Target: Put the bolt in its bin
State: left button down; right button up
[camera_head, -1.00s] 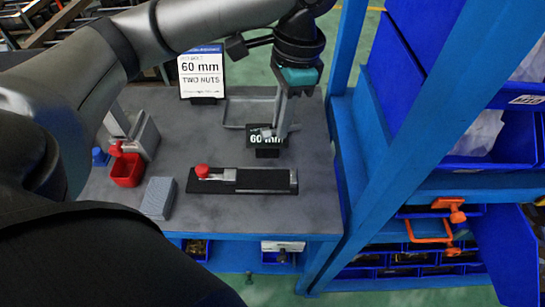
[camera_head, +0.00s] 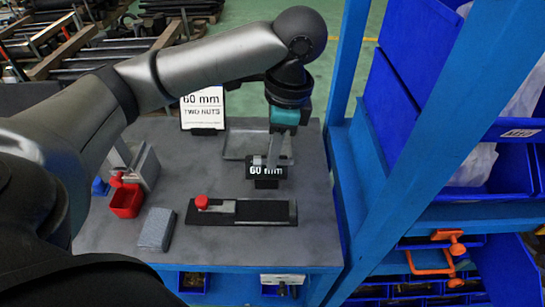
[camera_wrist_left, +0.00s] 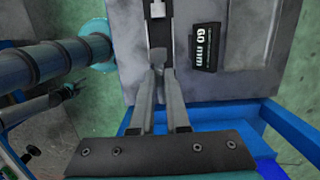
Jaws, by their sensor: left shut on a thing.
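My left gripper (camera_head: 273,162) hangs over the table, in front of the small black "60 mm" display. In the left wrist view its two fingers (camera_wrist_left: 158,78) are nearly together on a small grey piece, which looks like the bolt (camera_wrist_left: 158,70). The fingers hide most of the bolt, so its length cannot be told. Blue bins stand on the rack at the right, one of them (camera_head: 490,185) with a white label above it.
The grey table (camera_head: 225,250) carries a black gauge (camera_head: 265,212) with a red knob, a small red bin (camera_head: 127,201), a grey block (camera_head: 156,229) and a sign (camera_head: 203,108) reading "60 mm two nuts". A blue post (camera_head: 410,150) stands between table and bins. Orange clamps (camera_head: 430,261) sit lower right.

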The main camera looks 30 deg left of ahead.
pick_arm(q)
jog(key=b, duration=0.4)
send_over(270, 212)
jog(key=f, duration=1.1)
jog(key=shift+w+d+f, duration=0.2)
jog(key=shift+d+f, duration=0.05)
jog(key=shift+f, duration=0.15)
notch_tip(270, 212, down, 4)
jog(key=shift+r+p, duration=0.1)
jog(key=shift+p, duration=0.45)
jog(key=shift+s+f, duration=0.1)
jog(key=shift+f, duration=0.6)
jog(key=c, duration=0.9)
grip_release()
jog(key=shift+r, duration=0.1)
